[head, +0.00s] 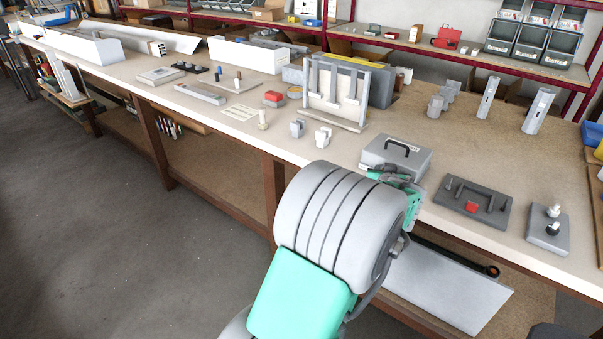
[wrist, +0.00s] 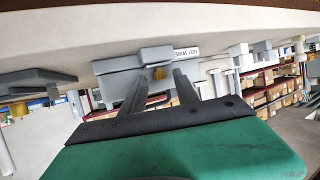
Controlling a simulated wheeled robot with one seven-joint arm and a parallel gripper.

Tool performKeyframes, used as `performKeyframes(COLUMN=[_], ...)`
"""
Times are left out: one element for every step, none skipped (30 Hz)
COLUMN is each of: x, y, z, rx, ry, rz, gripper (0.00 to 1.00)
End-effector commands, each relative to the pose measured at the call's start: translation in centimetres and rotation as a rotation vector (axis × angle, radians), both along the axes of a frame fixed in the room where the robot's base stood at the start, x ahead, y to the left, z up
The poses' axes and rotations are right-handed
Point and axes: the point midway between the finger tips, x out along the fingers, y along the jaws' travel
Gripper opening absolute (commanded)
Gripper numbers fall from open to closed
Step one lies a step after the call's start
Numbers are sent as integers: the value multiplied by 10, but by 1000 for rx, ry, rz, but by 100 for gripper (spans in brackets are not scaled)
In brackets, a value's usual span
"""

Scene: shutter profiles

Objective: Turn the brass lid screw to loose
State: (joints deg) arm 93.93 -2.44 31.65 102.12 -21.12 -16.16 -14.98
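A grey box (head: 405,158) with a black handle on its lid stands near the front edge of the workbench. The wrist view, which looks upside down, shows the same box (wrist: 115,81) with a label on its face. The brass lid screw (wrist: 160,73) shows there as a small brass piece on the box's front. My gripper (wrist: 159,78) is open, and its two dark fingers point at the box, one on each side of the screw in the picture. I cannot tell whether the fingertips touch the box. In the head view my arm hides the screw.
The bench behind the box is partly clear.

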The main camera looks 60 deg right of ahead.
Motion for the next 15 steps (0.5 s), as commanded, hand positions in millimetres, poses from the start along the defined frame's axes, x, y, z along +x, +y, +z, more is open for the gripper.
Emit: performKeyframes(x=[6,7,9,9,10,11,12,12,13,14,15,16,16,17,17], y=[1,2,2,2,2,2,2,2,2,2,2,2,2,2,1], z=[7,7,5,6,4,4,5,2,2,2,1,0,1,0,-1], rx=[1,-1,3,-1,2,1,-1,1,1,0,1,2,0,0,2], ry=[2,2,1,1,0,1,0,0,1,0,2,2,1,1,1], rz=[-30,-54,-87,-113,-138,-169,-192,-217,-248,-270,-296,-330,-355,-382,-417], gripper=[37,37,37,37,37,37,37,37,37,37,37,37,37,37,37])
